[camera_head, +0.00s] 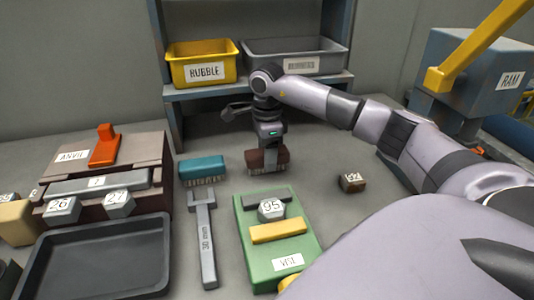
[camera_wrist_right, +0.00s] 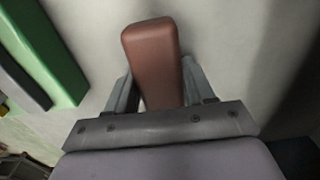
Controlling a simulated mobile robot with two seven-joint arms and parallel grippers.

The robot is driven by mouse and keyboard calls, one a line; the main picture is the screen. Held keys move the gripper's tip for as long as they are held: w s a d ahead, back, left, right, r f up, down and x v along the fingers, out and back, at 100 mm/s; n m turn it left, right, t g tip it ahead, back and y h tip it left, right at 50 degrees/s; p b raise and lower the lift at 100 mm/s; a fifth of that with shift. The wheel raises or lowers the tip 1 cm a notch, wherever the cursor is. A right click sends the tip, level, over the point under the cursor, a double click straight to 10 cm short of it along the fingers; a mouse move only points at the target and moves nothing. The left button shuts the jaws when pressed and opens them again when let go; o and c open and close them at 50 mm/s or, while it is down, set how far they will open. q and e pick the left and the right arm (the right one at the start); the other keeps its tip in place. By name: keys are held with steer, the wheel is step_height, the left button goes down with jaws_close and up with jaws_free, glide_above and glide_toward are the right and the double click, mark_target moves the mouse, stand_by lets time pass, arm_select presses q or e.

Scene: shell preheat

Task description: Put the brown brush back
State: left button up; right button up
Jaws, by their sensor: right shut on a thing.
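The brown brush (camera_head: 282,160) is at the middle of the table, bristles down, between the teal brush and the small brown block. My right gripper (camera_head: 267,150) comes down on it from above and is shut on it. In the right wrist view the brush's reddish-brown back (camera_wrist_right: 153,60) sticks out between the two fingers of my right gripper (camera_wrist_right: 155,88). The bristles look at or very near the table top; I cannot tell whether they touch. A teal brush (camera_head: 203,168) lies to the left. My left gripper is not in view.
A green vise (camera_head: 245,225) holding a block marked 95 stands in front, with a wrench (camera_head: 203,240) to its left. Yellow (camera_head: 202,52) and grey (camera_head: 294,47) bins sit on the shelf behind.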

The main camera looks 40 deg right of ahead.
steer(key=shift+f, duration=0.15)
steer(key=o, duration=1)
step_height(320, 180, up, 12)
steer(key=shift+r+p, duration=0.25)
steer(key=shift+p, duration=0.15)
